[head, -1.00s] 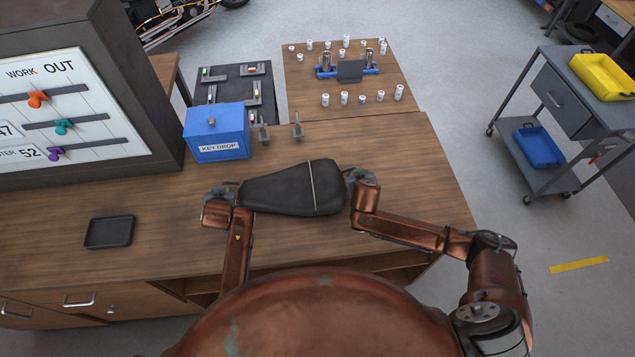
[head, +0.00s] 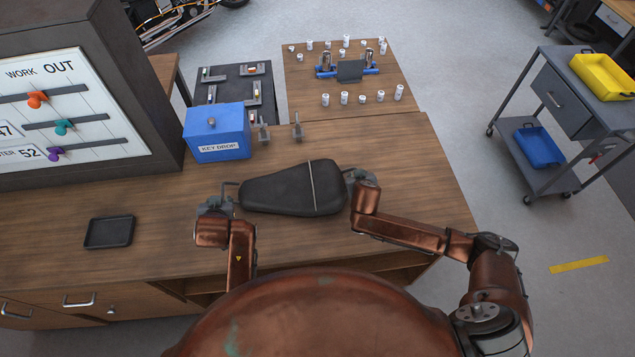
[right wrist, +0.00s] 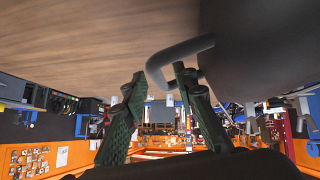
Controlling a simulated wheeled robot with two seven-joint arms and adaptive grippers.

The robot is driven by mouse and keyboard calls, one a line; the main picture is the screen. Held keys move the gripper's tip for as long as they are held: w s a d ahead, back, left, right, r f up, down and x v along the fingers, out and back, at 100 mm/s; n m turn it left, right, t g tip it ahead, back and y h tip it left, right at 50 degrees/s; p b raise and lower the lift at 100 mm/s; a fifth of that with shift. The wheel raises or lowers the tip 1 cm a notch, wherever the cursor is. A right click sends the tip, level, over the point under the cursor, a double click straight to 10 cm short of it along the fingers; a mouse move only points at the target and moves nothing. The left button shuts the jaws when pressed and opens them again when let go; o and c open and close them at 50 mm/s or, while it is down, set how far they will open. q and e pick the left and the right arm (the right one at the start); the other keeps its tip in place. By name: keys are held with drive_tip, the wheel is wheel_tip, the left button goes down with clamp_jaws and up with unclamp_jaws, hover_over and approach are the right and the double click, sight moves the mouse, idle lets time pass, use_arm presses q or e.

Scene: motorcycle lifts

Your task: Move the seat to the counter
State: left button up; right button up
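The black seat (head: 292,189), with a pale strap across it, lies flat on the wooden counter (head: 400,150). A thin dark bar shows at its left end. My left gripper (head: 220,203) is just left of the seat, close to that bar; its fingers are too small to read. My right gripper (head: 352,176) is at the seat's right end. In the right wrist view my right gripper (right wrist: 158,75) has its fingers apart, with a dark bent bar (right wrist: 180,52) near the tips. The seat's dark underside or edge (right wrist: 255,50) fills the upper right there.
A blue key drop box (head: 218,133) stands behind the seat to the left, with small upright metal brackets (head: 297,127) beside it. A black tray (head: 109,232) lies at left. The board cabinet (head: 75,100) blocks the back left. The counter right of the seat is clear.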

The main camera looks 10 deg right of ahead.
drive_tip(key=v, duration=1.1)
